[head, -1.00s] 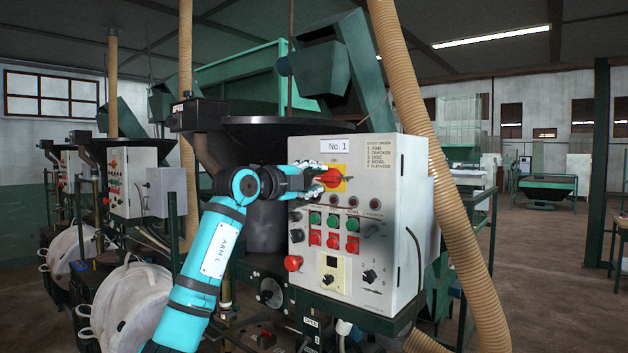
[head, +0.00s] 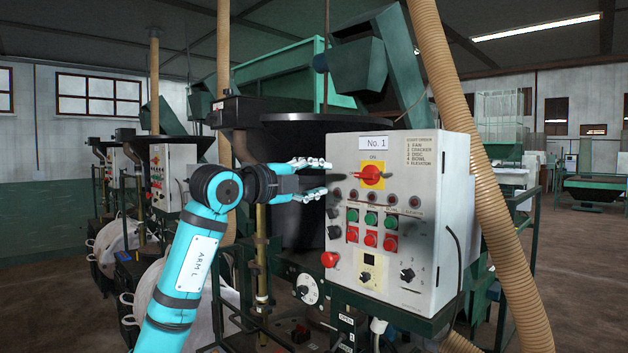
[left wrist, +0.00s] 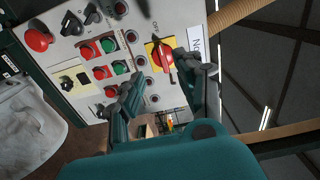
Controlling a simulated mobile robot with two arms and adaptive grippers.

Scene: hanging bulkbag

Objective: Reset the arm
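My left gripper (head: 328,178) is open and empty, just left of the control panel labelled No. 1 (head: 452,170). Its two fingers are spread and point right, towards the red rotary switch (head: 371,175) on its yellow plate, with a visible gap to it. In the left wrist view the open fingers (left wrist: 165,82) show with the red switch (left wrist: 163,55) beyond them, its handle slanting across the yellow plate. My left arm (head: 190,270) reaches up from the lower left with its elbow bent. My right gripper is in neither view.
The panel carries several green and red buttons, black knobs and a red mushroom button (head: 330,259). A tan ribbed hose (head: 500,220) runs down right of the panel. A black bowl (head: 305,130) stands behind the gripper. White bags (head: 150,300) hang at the left. Open floor lies at right.

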